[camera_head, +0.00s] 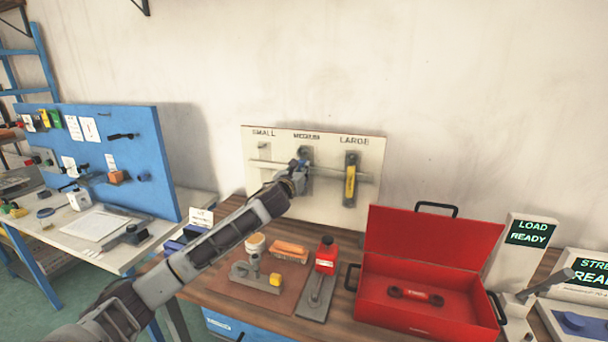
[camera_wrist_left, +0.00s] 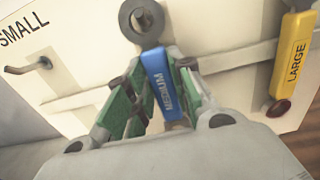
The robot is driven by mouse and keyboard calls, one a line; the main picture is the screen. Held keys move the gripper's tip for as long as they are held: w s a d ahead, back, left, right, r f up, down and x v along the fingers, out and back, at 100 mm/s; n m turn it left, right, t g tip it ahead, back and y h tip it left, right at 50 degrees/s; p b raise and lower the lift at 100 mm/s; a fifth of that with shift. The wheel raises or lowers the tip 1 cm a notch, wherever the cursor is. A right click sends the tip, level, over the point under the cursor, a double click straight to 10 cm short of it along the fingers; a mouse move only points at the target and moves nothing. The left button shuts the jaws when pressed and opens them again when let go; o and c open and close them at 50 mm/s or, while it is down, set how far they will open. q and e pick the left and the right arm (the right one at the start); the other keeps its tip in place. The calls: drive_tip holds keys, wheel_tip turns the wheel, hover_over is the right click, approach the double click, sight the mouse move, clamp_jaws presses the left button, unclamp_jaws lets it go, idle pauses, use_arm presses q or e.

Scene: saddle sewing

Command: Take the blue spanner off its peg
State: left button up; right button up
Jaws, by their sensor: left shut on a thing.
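The blue spanner (camera_wrist_left: 162,82), marked MEDIUM, hangs at the MEDIUM place of the pale tool board (camera_head: 225,0) with its ring-shaped head (camera_wrist_left: 141,18) at the peg. My left gripper (camera_wrist_left: 155,95) is shut on the spanner's blue handle, with its green-sided fingers on either side of it. In the head view my left gripper (camera_head: 297,172) covers most of the spanner. A yellow spanner (camera_head: 350,182) marked LARGE hangs to the right. The SMALL peg (camera_wrist_left: 42,64) is bare. My right gripper is not in view.
A rail runs across the board behind the handles. On the bench below, an open red toolbox (camera_head: 420,313) holds a red spanner (camera_head: 416,296). A blue pegboard (camera_head: 145,165) is at left.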

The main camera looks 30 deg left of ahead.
use_arm(q)
drive_tip(key=shift+s+d+r, duration=0.1)
drive_tip(key=shift+s+r, duration=0.05)
drive_tip(key=shift+s, duration=0.5)
drive_tip(key=shift+s+d, duration=0.1)
drive_tip(key=shift+s, duration=0.3)
drive_tip(key=p+v, duration=0.1)
drive_tip(key=v, duration=0.4)
drive_tip(key=shift+s+d+r, duration=0.1)
drive_tip(key=shift+s+r, duration=0.1)
drive_tip(key=shift+s, duration=0.1)
idle(1.2)
idle(0.5)
